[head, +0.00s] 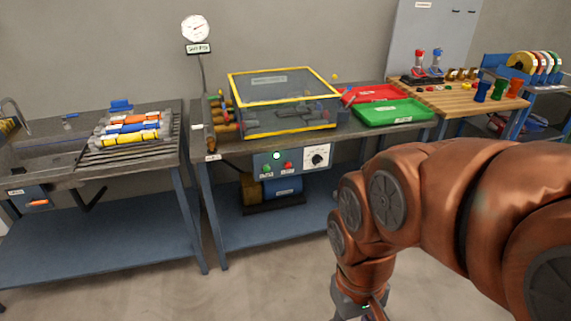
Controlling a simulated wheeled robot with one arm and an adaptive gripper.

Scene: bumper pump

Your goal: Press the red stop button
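The red stop button (288,166) is small and sits on the blue-grey control panel (301,166) at the front of the middle bench. A green button (267,168) is to its left, and a lit white lamp (276,155) is above and between them. My gripper (370,312) is at the bottom edge, below and to the right of the panel, well apart from the red button. It points down and is largely cut off by the frame, so its fingers cannot be judged.
A yellow-edged clear cover (284,100) stands on the bench above the panel. Red (372,94) and green (394,112) trays lie to its right. A blue motor (283,190) sits on the lower shelf. Open floor (270,280) lies before the bench.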

